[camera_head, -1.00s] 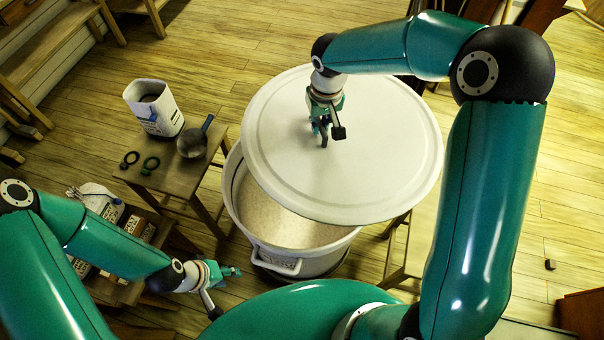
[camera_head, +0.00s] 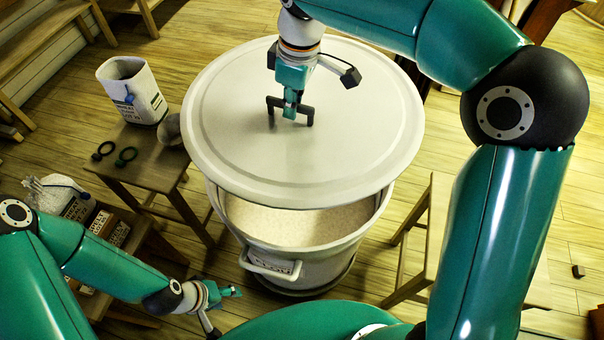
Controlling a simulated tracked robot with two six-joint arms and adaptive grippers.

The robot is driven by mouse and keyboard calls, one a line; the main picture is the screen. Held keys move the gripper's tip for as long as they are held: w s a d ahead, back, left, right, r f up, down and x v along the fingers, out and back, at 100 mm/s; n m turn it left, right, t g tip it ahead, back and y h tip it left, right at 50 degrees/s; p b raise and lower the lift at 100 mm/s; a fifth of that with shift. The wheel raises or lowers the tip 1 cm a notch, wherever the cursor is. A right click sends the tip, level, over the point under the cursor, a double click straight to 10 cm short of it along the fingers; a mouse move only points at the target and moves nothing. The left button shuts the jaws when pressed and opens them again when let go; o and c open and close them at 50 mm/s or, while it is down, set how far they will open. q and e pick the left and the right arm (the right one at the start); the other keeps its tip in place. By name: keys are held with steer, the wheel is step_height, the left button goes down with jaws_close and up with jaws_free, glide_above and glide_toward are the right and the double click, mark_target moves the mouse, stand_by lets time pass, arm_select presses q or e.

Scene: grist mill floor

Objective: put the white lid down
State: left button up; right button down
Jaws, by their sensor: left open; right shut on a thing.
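The white lid (camera_head: 345,150) is a large round disc with a dark handle at its middle. My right gripper (camera_head: 290,112) is shut on that handle. The lid is over the back part of a white bin (camera_head: 300,262), and the bin's front opening shows pale grainy contents (camera_head: 290,222). I cannot tell whether the lid touches the bin's rim. The bin's back rim is hidden under the lid. My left gripper (camera_head: 232,292) is open and empty, low in front of the bin on the left.
A small wooden table (camera_head: 140,165) left of the bin holds a white container (camera_head: 133,92), two dark rings (camera_head: 115,152) and a scoop (camera_head: 171,130) partly behind the lid. A low stand with boxes (camera_head: 108,226) and a white sack (camera_head: 62,195) is nearer. A wooden stool (camera_head: 437,220) stands right of the bin.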

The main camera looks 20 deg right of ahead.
steer(key=shift+s+a+f, duration=0.1)
steer(key=shift+a+f, duration=0.05)
steer(key=shift+s+f+n+b, duration=0.1)
steer(key=shift+n+b, duration=0.25)
steer(key=shift+n, duration=0.05)
arm_select(q)
step_height(320, 180, down, 4)
steer(key=shift+r+b, duration=0.15)
steer(key=shift+b, duration=0.95)
arm_select(e)
step_height(320, 180, down, 19)
steer(key=shift+f, duration=0.2)
steer(key=shift+a+f, duration=0.1)
steer(key=c, duration=1.7)
jaws_free()
steer(key=shift+f, duration=0.15)
steer(key=o, duration=0.5)
